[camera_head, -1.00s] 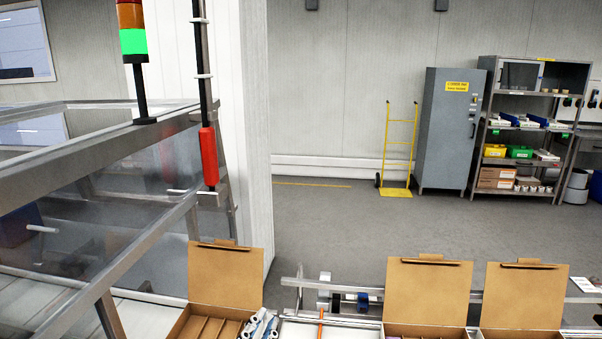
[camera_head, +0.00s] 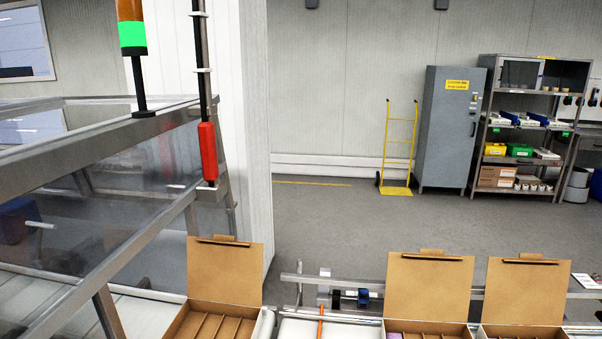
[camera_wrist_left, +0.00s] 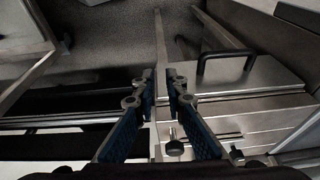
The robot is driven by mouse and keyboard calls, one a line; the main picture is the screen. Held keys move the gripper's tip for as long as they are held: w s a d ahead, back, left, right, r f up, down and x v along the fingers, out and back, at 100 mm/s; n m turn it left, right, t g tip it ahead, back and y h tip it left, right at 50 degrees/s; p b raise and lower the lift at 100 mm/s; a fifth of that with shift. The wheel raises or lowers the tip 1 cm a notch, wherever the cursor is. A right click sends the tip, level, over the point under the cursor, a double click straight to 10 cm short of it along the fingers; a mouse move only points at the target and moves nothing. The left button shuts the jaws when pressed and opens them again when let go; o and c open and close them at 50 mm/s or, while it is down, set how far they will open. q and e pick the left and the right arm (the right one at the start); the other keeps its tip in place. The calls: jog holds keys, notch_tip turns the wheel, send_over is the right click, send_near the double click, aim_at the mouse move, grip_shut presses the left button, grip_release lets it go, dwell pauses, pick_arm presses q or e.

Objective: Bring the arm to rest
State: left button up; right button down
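My left gripper (camera_wrist_left: 160,76) shows in the left wrist view, its two dark blue fingers apart with a narrow gap and nothing between them. It is above metal framework and a steel surface with a black handle (camera_wrist_left: 227,56). Neither gripper shows in the head view. My right gripper is in no view. Three open cardboard boxes stand along the bottom of the head view: a left box (camera_head: 224,272), a middle box (camera_head: 429,287) and a right box (camera_head: 524,291). The left box's visible dividers have empty-looking slots.
A glazed metal frame (camera_head: 95,150) fills the left of the head view, with a signal light (camera_head: 133,38) on it. A rail (camera_head: 330,283) runs behind the boxes. Beyond is open floor (camera_head: 330,225), with a yellow hand truck (camera_head: 398,150), a grey cabinet (camera_head: 445,130) and shelves (camera_head: 520,150).

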pick_arm(q)
notch_tip(320, 180, down, 15)
jog(key=s+b, duration=0.2)
jog(key=s+a+f+g+b, duration=0.1)
jog(key=s+f+b, duration=0.2)
jog(key=s+f, duration=0.6)
jog(key=s+a+f+g+b, duration=0.1)
jog(key=s+a+f+b, duration=0.1)
jog(key=s+f, duration=0.7)
notch_tip(320, 180, down, 9)
jog(key=shift+s+a+r+b, duration=0.15)
jog(key=shift+s+b, duration=0.1)
jog(key=shift+b, duration=0.15)
